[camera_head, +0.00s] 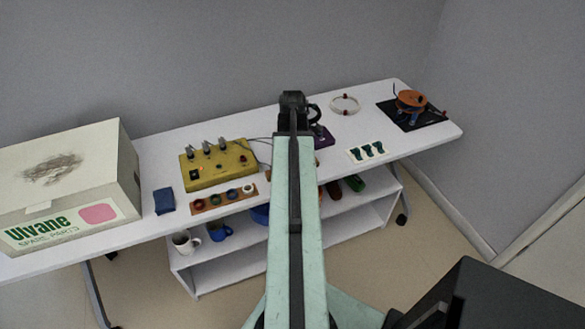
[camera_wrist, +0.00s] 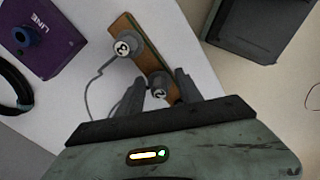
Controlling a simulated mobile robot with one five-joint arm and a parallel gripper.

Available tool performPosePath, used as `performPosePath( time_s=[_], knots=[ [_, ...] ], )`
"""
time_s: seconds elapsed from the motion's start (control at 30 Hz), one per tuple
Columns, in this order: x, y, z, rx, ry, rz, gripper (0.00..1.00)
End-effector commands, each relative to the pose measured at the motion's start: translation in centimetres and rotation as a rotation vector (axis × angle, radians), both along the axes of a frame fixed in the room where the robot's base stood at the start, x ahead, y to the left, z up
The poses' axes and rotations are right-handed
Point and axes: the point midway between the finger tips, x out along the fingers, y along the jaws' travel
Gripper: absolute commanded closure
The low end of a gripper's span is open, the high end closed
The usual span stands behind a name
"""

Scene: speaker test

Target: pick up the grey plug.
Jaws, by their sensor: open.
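In the wrist view two grey round-ended pieces, plug-like, are at a brown wooden strip (camera_wrist: 143,45). One grey piece marked 3 (camera_wrist: 124,47) is at the upper part, with a thin grey cable near it. The other grey piece marked 2 (camera_wrist: 160,88) is lower, in the gap between my fingers. I cannot tell which one is the grey plug. My gripper (camera_wrist: 159,78) is open, one finger on each side of the lower piece, with no clear contact. In the head view my arm hides most of this strip and the fingers.
A purple box marked LINE (camera_wrist: 42,38) and black headphones (camera_wrist: 12,88) lie left in the wrist view. The white table (camera_head: 240,130) also holds a yellow box (camera_head: 217,173), a strip with coloured rings (camera_head: 222,199) and a large carton (camera_head: 62,165). A dark box (camera_wrist: 250,28) is upper right.

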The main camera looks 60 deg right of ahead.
Motion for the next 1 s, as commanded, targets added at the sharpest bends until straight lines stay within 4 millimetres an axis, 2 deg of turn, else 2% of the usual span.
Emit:
performPosePath(
  time_s=[0.13,0.17,0.3,0.67,0.87,1.0],
  knots=[
    [0.0,0.0,0.1,0.001,0.001,0.000,0.57],
    [-0.1,0.0,0.1,0.001,0.001,0.000,0.62],
    [-0.1,0.0,0.2,0.001,0.001,-0.001,1.00],
    [-0.1,0.0,0.8,0.001,0.001,-0.001,1.00],
    [-0.1,0.0,3.8,0.001,0.001,-0.001,1.00],
    [-0.1,0.0,7.0,0.001,0.001,-0.001,1.00]
  ],
)
